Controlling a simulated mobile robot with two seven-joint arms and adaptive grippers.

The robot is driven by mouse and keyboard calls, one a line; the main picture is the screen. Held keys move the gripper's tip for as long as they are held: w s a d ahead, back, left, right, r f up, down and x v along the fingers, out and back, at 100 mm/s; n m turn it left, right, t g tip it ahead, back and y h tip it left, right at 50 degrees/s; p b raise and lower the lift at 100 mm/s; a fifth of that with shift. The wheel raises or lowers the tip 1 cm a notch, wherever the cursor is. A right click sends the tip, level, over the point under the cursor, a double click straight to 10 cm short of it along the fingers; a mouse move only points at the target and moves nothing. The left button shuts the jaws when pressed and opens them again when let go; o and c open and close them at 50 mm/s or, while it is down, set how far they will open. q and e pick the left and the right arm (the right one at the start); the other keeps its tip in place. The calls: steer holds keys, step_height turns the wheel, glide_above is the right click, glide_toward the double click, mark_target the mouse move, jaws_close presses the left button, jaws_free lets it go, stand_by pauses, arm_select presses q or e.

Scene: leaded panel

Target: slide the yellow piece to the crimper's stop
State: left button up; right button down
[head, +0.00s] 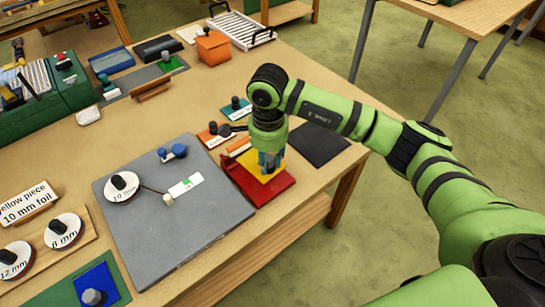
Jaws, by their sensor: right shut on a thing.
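The yellow piece (265,175) lies on the red crimper (259,192) near the front right edge of the workbench. My right gripper (268,163) points straight down over the yellow piece and is shut on it. The gripper hides the part it grips and much of the piece. The crimper's stop cannot be made out clearly behind the gripper, so I cannot tell whether the piece touches it. My left gripper is not in view.
A grey board (165,235) with a white 10 mm foil disc (122,187) lies left of the crimper. A black mat (318,144) lies to its right. Several small knobbed pieces sit behind. A sign (25,204) reads "Yellow piece 10 mm foil".

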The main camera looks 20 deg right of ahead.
mark_target(268, 169)
steer(key=shift+w+f+m, duration=0.1)
steer(key=shift+w+m, duration=0.1)
steer(key=shift+m, duration=0.3)
steer(key=shift+s+a, duration=0.15)
steer(key=shift+s, duration=0.05)
steer(key=shift+w, duration=0.1)
steer(key=shift+f+b, duration=0.15)
steer(key=shift+b, duration=0.3)
step_height(268, 169, down, 4)
steer(key=b, duration=0.3)
steer(key=shift+r, duration=0.25)
steer(key=shift+f+b, duration=0.8)
steer(key=shift+b, duration=0.2)
steer(key=shift+f+b, duration=0.3)
steer(key=shift+w+a+b, duration=0.25)
steer(key=shift+w+b, duration=0.4)
steer(key=shift+w, duration=0.1)
